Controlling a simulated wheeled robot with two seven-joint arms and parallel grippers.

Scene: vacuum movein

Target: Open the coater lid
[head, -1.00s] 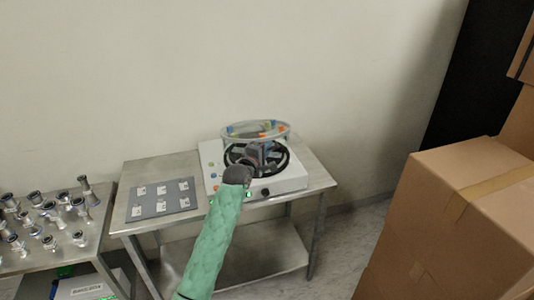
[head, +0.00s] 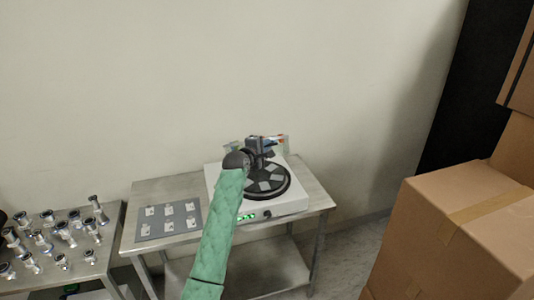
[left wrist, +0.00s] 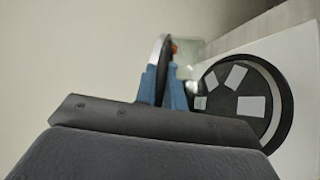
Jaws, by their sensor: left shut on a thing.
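The coater (head: 224,205), a white box with a round black well (head: 268,182) and a small green display, stands on the metal table. Its clear round lid (head: 284,145) is raised at the back, tilted up on edge, and the well is uncovered. My left gripper (head: 262,146) is at the lid above the back of the well and is shut on it. In the left wrist view the blue fingers (left wrist: 164,88) close around the lid's thin rim (left wrist: 158,52), and the open well (left wrist: 243,98) with pale pieces shows at right. My right gripper is out of view.
A grey plate (head: 168,220) with several small white squares lies left of the coater. Another table with several metal fittings (head: 62,234) is at far left. Stacked cardboard boxes (head: 470,220) stand at right. The wall is close behind.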

